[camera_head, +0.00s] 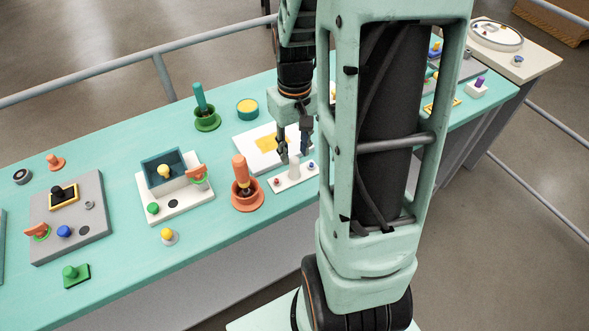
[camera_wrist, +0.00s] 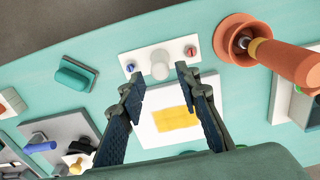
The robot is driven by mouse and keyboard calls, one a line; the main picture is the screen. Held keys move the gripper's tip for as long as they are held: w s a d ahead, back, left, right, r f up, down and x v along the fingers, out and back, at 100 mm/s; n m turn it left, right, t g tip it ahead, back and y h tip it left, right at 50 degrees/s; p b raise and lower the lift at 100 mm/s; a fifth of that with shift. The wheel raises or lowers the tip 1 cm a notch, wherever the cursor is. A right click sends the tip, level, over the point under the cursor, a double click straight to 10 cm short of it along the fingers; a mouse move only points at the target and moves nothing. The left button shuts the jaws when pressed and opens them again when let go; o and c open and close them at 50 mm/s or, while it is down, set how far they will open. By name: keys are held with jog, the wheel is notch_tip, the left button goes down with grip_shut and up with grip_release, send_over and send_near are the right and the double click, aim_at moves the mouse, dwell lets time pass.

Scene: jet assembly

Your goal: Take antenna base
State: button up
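A white rectangular plate (camera_wrist: 133,60) with an upright pale post (camera_wrist: 160,64) in its middle and a small red and a small blue knob lies on the teal table. It looks like the antenna base, though no label shows. In the head view the same plate (camera_head: 290,183) is near the table's front edge, just left of my arm. My gripper (camera_wrist: 157,77) is open and empty, its fingers pointing at the post, one towards each side. In the head view my gripper (camera_head: 294,155) hangs at the post; whether it touches cannot be told.
A white board with a yellow patch (camera_wrist: 176,119) lies beside the plate. An orange stand with an upright handle (camera_head: 246,190) is close on the left. A teal-walled box (camera_head: 171,169) and a grey board (camera_head: 91,214) are farther left. A green holder (camera_head: 207,120) stands behind.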

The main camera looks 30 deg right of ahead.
aim_at(294, 159)
jog(key=shift+f+b, duration=0.65)
jog(key=shift+f, duration=0.75)
jog(key=c, duration=0.8)
jog(key=shift+r, duration=0.15)
notch_tip(294, 159, up, 7)
jog(key=p, duration=0.6)
